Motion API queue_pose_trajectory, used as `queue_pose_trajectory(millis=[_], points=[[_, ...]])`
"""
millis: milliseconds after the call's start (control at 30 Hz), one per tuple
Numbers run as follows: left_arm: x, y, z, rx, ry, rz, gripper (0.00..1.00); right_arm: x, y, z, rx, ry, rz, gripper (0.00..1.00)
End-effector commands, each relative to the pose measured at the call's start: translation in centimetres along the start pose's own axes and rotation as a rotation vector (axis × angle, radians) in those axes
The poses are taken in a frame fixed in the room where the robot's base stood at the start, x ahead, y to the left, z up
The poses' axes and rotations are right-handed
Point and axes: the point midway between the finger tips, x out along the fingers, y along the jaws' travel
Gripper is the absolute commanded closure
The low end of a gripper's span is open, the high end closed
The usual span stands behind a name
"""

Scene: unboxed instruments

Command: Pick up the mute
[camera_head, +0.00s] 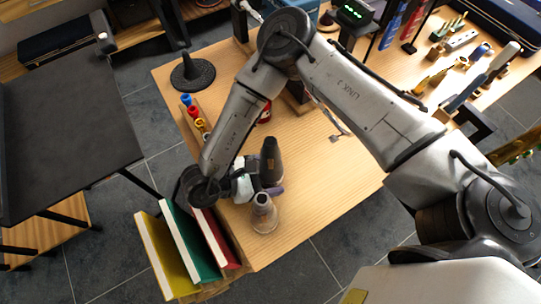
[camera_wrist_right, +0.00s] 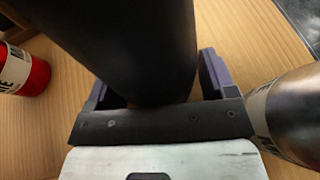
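A dark, tapered mute (camera_head: 270,158) stands on the wooden table in the head view. In the right wrist view the mute (camera_wrist_right: 130,40) fills the upper middle, its lower end close to the palm. My right gripper (camera_wrist_right: 155,80) has its purple fingers one on each side of the mute. A narrow strip of wood shows between the mute and the right-hand finger, so the fingers look open around it. In the head view my right gripper (camera_head: 262,186) is low beside the mute, partly hidden by it. My left gripper is not in view.
A silver flared object (camera_head: 264,213) with a label stands close to my right gripper; it also shows in the wrist view (camera_wrist_right: 290,115). A red labelled object (camera_wrist_right: 25,72) stands on the other side. Upright books (camera_head: 190,240) are at the table's near-left edge.

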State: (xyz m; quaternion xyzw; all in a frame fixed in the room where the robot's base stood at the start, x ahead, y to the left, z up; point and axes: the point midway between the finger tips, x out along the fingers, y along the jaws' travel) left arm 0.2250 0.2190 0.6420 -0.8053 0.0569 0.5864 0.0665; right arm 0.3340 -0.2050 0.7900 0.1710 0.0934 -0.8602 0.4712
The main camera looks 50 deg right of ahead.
Motion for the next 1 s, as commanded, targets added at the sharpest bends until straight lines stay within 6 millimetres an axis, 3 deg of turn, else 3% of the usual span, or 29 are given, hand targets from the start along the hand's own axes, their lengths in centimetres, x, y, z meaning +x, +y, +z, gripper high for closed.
queue_pose_trajectory(millis=[67, 400, 667, 1000], points=[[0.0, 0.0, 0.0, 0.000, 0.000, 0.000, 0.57, 0.0, 0.0, 0.0, 0.000, 0.000, 0.000, 0.30], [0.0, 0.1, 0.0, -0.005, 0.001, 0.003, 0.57, 0.0, 0.0, 0.0, 0.000, 0.000, 0.000, 0.63], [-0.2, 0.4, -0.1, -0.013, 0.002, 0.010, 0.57, -0.1, 0.0, 0.2, 0.000, 0.000, 0.001, 0.63], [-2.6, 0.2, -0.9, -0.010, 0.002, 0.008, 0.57, -2.2, 0.1, 5.2, 0.001, 0.002, 0.002, 0.63]])
